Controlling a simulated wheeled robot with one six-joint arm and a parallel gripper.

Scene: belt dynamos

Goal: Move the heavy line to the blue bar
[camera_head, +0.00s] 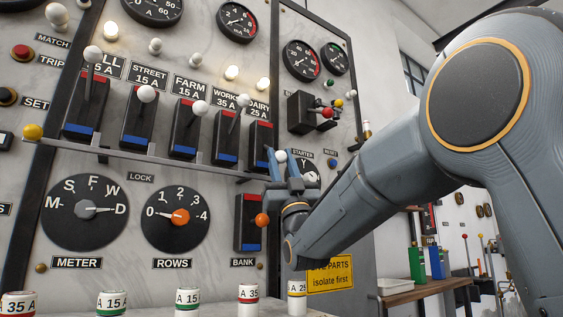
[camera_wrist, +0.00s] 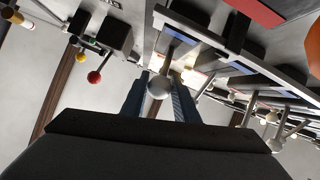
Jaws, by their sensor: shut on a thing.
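A row of line switches on the upright panel shows in the head view, each with a red upper bar and a blue lower bar. The WORKS 35 A switch (camera_head: 228,138) has its lever knob (camera_head: 244,101) raised. The DAIRY 25 A switch (camera_head: 260,135) is at the right end of the row; its blue bar (camera_head: 259,169) shows at its foot. My gripper (camera_head: 283,164) is shut on a white ball knob (camera_head: 280,156), apparently the DAIRY lever's, lower than its neighbours' knobs. In the wrist view the white knob (camera_wrist: 159,87) sits between my fingers. My wrist hides part of the panel.
STREET (camera_head: 138,118) and FARM (camera_head: 188,128) switches stand to the left. A lock bar (camera_head: 150,160) with a yellow knob runs beneath the row. The BANK switch (camera_head: 247,222) with an orange knob is below, close to my gripper. A red-knobbed starter (camera_head: 327,113) is above right.

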